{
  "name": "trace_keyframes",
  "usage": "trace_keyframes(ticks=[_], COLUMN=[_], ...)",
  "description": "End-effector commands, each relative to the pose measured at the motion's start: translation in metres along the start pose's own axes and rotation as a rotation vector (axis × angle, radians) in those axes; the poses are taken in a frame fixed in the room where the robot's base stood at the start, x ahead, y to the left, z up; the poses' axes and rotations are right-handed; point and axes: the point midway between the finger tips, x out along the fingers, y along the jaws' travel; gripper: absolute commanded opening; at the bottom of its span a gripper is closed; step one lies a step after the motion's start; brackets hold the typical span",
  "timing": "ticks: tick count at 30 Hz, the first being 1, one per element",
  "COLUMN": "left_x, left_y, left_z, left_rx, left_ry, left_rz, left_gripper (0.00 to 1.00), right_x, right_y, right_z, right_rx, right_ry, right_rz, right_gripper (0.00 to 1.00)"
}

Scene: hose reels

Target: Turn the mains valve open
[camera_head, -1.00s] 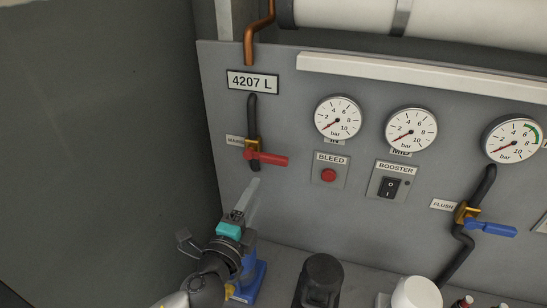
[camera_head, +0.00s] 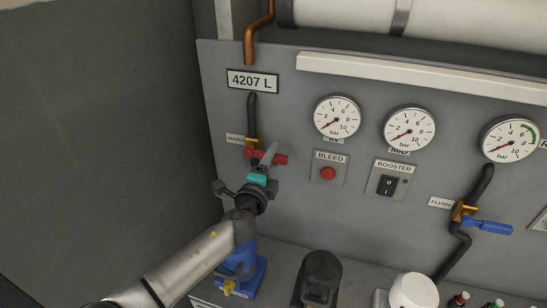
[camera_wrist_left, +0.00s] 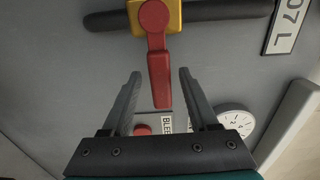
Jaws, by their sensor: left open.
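The mains valve has a red lever (camera_head: 281,159) on a brass body (camera_head: 251,143), set in a dark vertical pipe at the panel's left. The lever points right, across the pipe. My left gripper (camera_head: 268,157) is at the lever, its fingers hiding part of it in the head view. In the left wrist view the red lever (camera_wrist_left: 160,75) reaches down between the two open fingers of my left gripper (camera_wrist_left: 161,90), with a gap on each side. The yellow valve body (camera_wrist_left: 172,14) lies beyond the fingertips. My right gripper is not in view.
To the right are the red BLEED button (camera_head: 328,173), the BOOSTER switch (camera_head: 388,185) and the blue FLUSH lever (camera_head: 488,226). Gauges (camera_head: 338,116) sit above. A blue object (camera_head: 244,269) and a dark cylinder (camera_head: 321,272) stand below on the ledge.

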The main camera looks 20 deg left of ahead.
Motion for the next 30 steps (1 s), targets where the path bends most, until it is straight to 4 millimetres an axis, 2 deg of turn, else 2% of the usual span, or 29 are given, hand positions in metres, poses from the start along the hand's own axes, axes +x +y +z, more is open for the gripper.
trace_keyframes(ticks=[5, 14, 30], left_x=[0.0080, 0.0088, 0.0085], left_y=[-0.0002, -0.0004, 0.0000], left_z=[-0.0003, -0.0003, 0.0000], left_rx=[0.001, 0.000, 0.000], left_ry=[0.001, 0.001, 0.000], left_rz=[0.000, 0.000, 0.001], left_gripper=[0.60, 0.59, 0.00], right_x=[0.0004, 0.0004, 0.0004], right_y=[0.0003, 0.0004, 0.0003], right_z=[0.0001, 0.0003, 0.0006], right_rx=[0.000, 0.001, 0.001], right_ry=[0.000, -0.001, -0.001], right_rz=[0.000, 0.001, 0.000], right_gripper=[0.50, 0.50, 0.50])
